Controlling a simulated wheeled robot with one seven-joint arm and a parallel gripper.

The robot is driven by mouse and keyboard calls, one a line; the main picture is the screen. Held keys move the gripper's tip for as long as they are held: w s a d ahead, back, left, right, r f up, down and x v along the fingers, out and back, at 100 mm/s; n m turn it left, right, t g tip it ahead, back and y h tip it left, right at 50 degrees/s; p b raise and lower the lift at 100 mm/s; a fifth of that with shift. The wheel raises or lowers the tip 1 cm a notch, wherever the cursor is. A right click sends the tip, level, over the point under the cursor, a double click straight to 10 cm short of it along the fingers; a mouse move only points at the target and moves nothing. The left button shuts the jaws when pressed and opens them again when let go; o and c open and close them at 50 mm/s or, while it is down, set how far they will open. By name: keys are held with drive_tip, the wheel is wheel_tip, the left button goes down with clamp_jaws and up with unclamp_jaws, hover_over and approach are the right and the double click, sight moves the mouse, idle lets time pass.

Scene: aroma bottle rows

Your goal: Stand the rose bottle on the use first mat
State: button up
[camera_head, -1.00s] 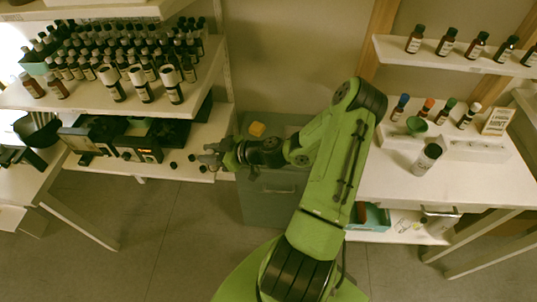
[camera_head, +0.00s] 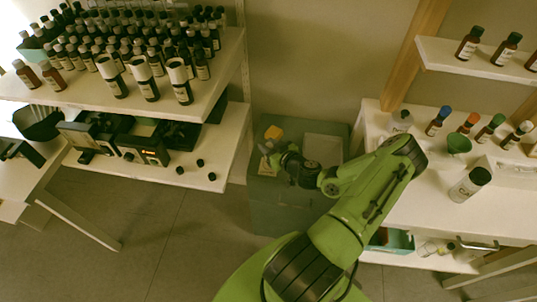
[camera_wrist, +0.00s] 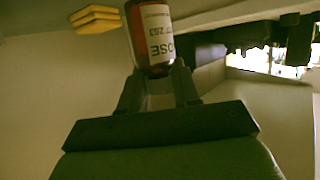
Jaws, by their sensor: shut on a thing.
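The rose bottle (camera_wrist: 153,45) has red-brown glass and a white label reading ROSE. In the wrist view it sits between the two fingers of my gripper (camera_wrist: 158,88), which is shut on it. Its upper end in that view is cut off by the frame edge. In the head view my gripper (camera_head: 270,157) is over the grey-green cabinet in the middle, and the bottle is too small to make out clearly. I cannot pick out a use first mat in these views.
Left shelves (camera_head: 225,65) hold crowded bottle rows. Floor is clear lower left.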

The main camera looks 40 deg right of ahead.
drive_tip(key=shift+f, duration=1.5)
drive_tip(key=shift+b, duration=0.35)
drive_tip(key=shift+f, duration=0.2)
drive_tip(key=o, duration=1.1)
drive_tip(key=shift+r, duration=0.1)
drive_tip(key=shift+c, duration=0.2)
